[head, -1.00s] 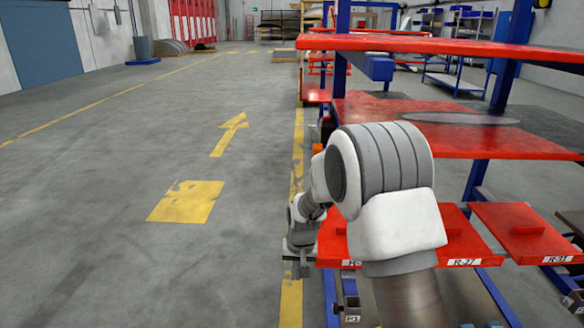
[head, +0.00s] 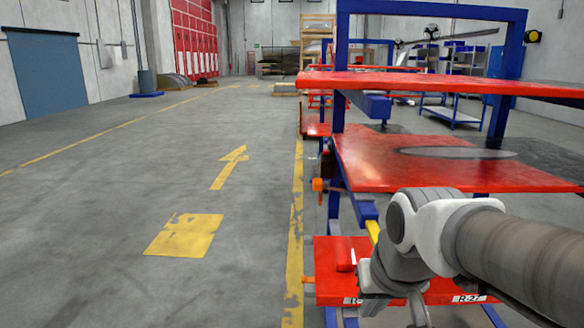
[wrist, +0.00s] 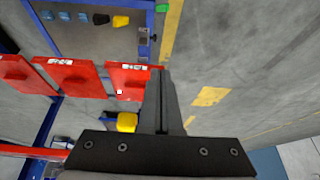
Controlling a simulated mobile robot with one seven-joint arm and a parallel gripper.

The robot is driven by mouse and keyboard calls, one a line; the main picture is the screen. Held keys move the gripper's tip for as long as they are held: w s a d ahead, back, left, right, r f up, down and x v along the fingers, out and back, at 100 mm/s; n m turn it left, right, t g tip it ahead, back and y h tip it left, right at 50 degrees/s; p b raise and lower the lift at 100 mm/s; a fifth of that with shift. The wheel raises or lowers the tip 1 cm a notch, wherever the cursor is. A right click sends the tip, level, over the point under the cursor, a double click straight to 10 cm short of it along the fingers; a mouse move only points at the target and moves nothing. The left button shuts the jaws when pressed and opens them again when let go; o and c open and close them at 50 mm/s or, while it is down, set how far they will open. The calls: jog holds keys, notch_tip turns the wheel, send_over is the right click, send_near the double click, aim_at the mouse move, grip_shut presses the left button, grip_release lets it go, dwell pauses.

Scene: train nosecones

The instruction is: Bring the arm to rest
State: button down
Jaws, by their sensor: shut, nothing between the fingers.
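My arm (head: 520,255) reaches in from the right edge of the head view, folded low in front of the red and blue rack. In the wrist view my gripper (wrist: 163,75) points away from the camera, its two dark fingers pressed together with nothing between them. In the head view its fingertips cannot be made out clearly near the bottom edge. No object is held.
Red panels (wrist: 75,80) also show in the wrist view. A blue door (head: 45,75) is far left. The grey floor (head: 90,230) on the left is clear.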

jog(key=s+d+r+p, duration=0.1)
jog(key=s+d+r, duration=0.1)
jog(key=s, duration=0.7)
notch_tip(320, 180, up, 22)
jog(key=p, duration=2.2)
jog(key=shift+w+r+t+p, duration=0.15)
jog(key=shift+r+t+p, duration=0.05)
jog(key=shift+t+p, duration=0.2)
jog(key=shift+f, duration=0.15)
